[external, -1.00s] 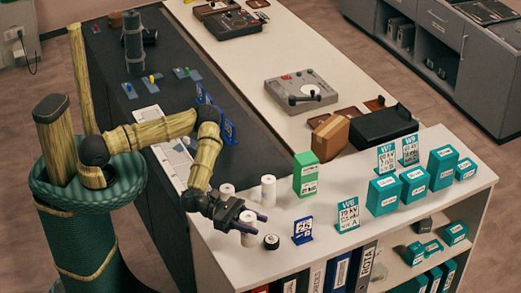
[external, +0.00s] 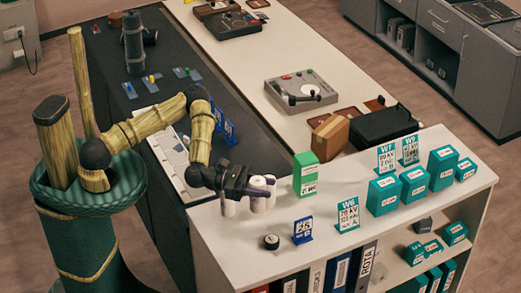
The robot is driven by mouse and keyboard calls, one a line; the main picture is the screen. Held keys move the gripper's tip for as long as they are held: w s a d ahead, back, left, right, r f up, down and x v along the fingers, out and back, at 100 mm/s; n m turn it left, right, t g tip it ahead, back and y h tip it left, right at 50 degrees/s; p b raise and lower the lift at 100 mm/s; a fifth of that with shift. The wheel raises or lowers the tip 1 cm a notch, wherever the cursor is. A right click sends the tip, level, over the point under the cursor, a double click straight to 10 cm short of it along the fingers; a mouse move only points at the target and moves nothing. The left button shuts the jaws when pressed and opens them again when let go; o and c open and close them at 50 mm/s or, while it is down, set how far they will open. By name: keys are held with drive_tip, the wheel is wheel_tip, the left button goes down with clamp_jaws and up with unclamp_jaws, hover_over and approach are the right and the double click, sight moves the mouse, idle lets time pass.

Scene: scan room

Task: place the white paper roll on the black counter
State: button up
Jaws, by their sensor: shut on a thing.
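My gripper (external: 262,186) is over the left part of the white front counter. It is shut on a white paper roll (external: 258,204), which is upright and seems lifted off the surface. A second white roll (external: 228,208) stands to its left, its top hidden by my gripper. A third white roll (external: 271,195) stands close behind the held one, partly hidden. The black counter (external: 180,55) runs along the back left, behind my arm.
A small black roll (external: 271,242) and a blue number sign (external: 302,230) stand in front of my gripper. A green box (external: 305,174) is to the right. The black counter holds blue signs (external: 224,125), a dark cylinder (external: 133,42) and small cards; bare patches lie between.

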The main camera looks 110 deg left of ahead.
drive_tip(key=s+a+n+g+y+b, duration=0.25)
drive_tip(key=s+a+y, duration=0.3)
drive_tip(key=a, duration=0.55)
drive_tip(key=s+a+n+g+y+b, duration=0.1)
drive_tip(key=s+a+n+g+y, duration=0.25)
drive_tip(key=s+a, duration=0.55)
drive_tip(key=s+a+n+g+y+b, duration=0.2)
drive_tip(key=s+a+n+y, duration=0.25)
drive_tip(key=a, duration=0.85)
wheel_tip(320, 180, down, 15)
drive_tip(key=shift+s+a, duration=0.15)
drive_tip(key=shift+a, duration=0.05)
wheel_tip(320, 180, down, 6)
drive_tip(key=shift+f, duration=0.1)
